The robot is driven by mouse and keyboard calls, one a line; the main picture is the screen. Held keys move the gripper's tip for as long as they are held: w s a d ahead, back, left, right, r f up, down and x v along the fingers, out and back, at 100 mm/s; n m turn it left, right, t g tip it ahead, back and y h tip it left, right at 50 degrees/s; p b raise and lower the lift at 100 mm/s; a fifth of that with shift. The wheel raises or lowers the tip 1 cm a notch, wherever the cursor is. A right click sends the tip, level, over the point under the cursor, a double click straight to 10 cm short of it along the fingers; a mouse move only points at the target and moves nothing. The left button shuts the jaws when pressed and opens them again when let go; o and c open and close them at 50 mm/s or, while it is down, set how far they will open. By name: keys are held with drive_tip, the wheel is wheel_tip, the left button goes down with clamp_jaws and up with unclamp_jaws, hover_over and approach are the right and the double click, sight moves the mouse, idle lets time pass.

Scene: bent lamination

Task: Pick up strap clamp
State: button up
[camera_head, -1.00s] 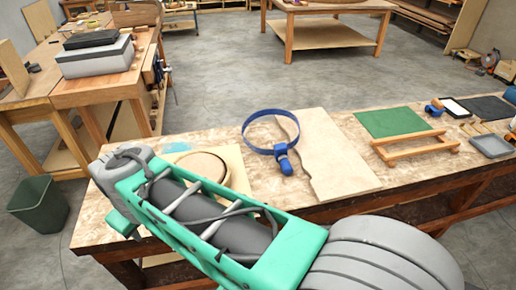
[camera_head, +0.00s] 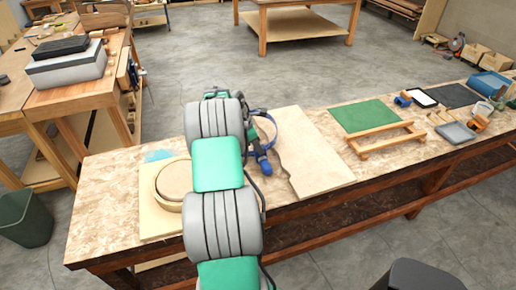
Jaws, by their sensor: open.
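The strap clamp (camera_head: 263,153), a blue band with a blue clamp body, lies on the workbench (camera_head: 110,210). Its loop is partly hidden behind my arm; the clamp body shows just right of the arm. Part of the band overlaps the left edge of a pale wooden board (camera_head: 315,160). My arm reaches forward over the bench, with its far end just left of and beyond the clamp. My gripper's fingers are hidden behind the arm links, so contact with the clamp cannot be seen.
A round bent-wood form (camera_head: 172,184) on a square base is left of the arm. A green mat (camera_head: 363,115), a wooden frame (camera_head: 385,140) and a grey tray (camera_head: 456,133) lie to the right. A dark bin (camera_head: 25,220) stands on the floor at left.

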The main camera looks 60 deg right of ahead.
sight(259, 159)
drive_tip(key=x, duration=0.2)
drive_tip(key=shift+d+f, duration=0.15)
drive_tip(key=shift+f, duration=0.2)
drive_tip(key=shift+c, duration=0.3)
drive_tip(key=shift+r, duration=0.1)
clamp_jaws()
